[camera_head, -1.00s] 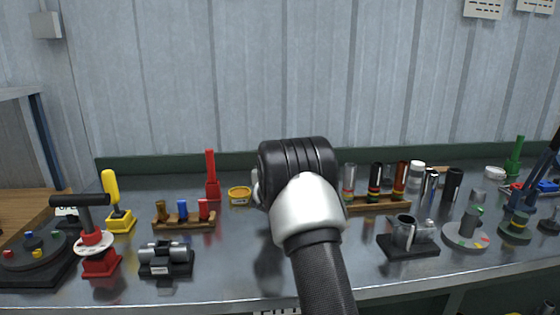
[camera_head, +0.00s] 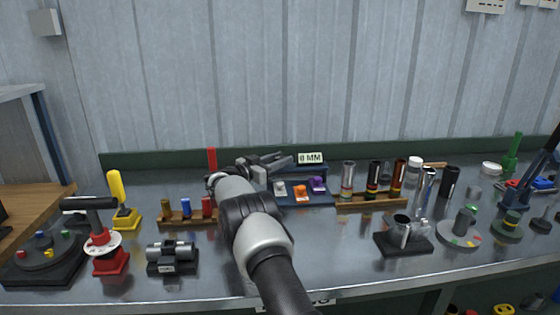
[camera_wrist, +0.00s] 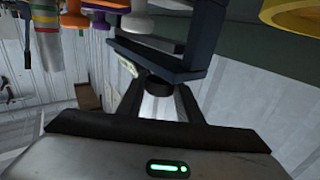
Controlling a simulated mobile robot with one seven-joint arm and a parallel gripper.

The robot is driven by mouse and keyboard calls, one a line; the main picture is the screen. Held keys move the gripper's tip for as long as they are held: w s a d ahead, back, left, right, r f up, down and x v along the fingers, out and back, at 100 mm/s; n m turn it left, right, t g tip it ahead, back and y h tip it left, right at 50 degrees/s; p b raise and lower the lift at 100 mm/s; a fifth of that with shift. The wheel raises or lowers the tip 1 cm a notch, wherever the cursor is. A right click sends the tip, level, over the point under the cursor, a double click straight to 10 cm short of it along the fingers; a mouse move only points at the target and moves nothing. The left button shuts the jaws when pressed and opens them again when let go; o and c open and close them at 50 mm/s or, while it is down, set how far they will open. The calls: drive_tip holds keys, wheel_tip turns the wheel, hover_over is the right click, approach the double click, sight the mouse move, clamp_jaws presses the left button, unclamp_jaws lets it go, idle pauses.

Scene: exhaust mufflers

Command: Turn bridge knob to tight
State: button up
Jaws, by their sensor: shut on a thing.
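The blue bridge stand (camera_head: 318,172) is at the back middle of the bench, partly behind my arm. It also shows in the wrist view as dark blue bars (camera_wrist: 150,57). A dark round knob (camera_wrist: 159,87) is on one of its bars. My gripper (camera_head: 283,161) is at the left end of the stand. In the wrist view its fingers (camera_wrist: 160,96) are on either side of the knob and shut on it. The knob's marks and tight position cannot be made out. A sign reading "0 MM" (camera_head: 311,158) is above the stand.
White, orange (camera_head: 300,193) and purple (camera_head: 318,184) pieces sit on the stand's base, close to my gripper. A wooden rack with dark cylinders (camera_head: 372,200) is to the right, a smaller rack (camera_head: 187,219) to the left.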

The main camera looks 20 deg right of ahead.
sight(280, 157)
drive_tip(key=shift+r+m+g, duration=0.15)
drive_tip(key=shift+m+g, duration=0.15)
drive_tip(key=shift+g, duration=0.1)
idle(0.3)
drive_tip(key=o, duration=0.8)
drive_tip(key=shift+c, duration=0.2)
wheel_tip(280, 157, up, 10)
drive_tip(key=shift+f+p, duration=0.1)
drive_tip(key=shift+p, duration=1)
drive_tip(key=shift+o, duration=0.5)
